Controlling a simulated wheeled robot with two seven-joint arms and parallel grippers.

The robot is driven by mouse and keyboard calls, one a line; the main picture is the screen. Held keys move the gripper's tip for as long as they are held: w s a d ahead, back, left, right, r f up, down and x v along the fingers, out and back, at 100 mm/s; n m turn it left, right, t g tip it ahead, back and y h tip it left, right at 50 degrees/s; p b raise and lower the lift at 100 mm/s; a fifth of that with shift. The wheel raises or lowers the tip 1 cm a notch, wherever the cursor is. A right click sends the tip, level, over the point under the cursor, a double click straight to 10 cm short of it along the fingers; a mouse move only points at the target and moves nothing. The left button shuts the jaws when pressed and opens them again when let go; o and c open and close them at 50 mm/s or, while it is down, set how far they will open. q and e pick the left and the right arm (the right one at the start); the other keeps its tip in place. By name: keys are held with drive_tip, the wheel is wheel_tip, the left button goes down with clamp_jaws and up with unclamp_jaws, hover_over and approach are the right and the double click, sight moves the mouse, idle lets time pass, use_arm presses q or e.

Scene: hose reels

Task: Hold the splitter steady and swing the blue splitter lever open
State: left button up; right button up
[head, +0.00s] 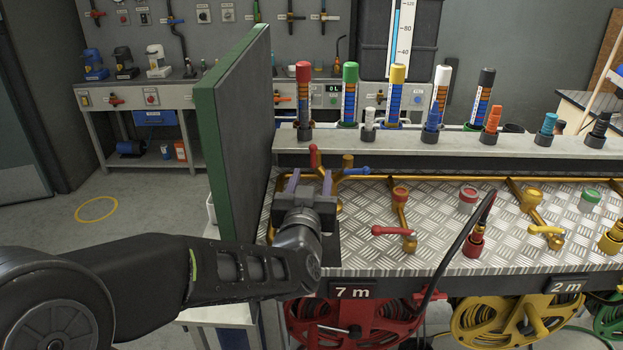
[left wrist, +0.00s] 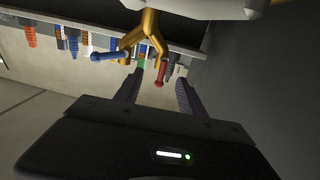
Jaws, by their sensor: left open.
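The brass splitter (left wrist: 149,28) forks into two branches in the left wrist view. In the head view, part of it (head: 347,161) shows just behind my left gripper (head: 310,182), which hides the rest. The blue splitter lever (head: 356,171) points right in the head view; in the left wrist view the lever (left wrist: 109,56) points left from one branch. A red lever (head: 313,155) is on the other branch. My left gripper is open, its two fingers (left wrist: 158,92) apart, with the red lever's tip (left wrist: 160,74) seen between them. My right gripper is not in view.
A tall green-edged panel (head: 233,130) stands close left of my left gripper. The metal-plated bench (head: 430,205) carries brass pipes, a red-handled valve (head: 393,232) and a black hose on a red connector (head: 473,245). Hose reels (head: 355,318) hang below. Coloured nozzles stand on the rear shelf.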

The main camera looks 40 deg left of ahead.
sight(315, 162)
use_arm(q)
drive_tip(key=p+x, duration=0.1)
drive_tip(key=x, duration=0.6)
drive_tip(key=shift+w+a+p, duration=0.15)
drive_tip(key=shift+w+p, duration=0.15)
drive_tip(key=shift+p, duration=0.05)
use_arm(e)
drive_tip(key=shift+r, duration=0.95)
use_arm(q)
drive_tip(key=shift+c, duration=0.2)
clamp_jaws()
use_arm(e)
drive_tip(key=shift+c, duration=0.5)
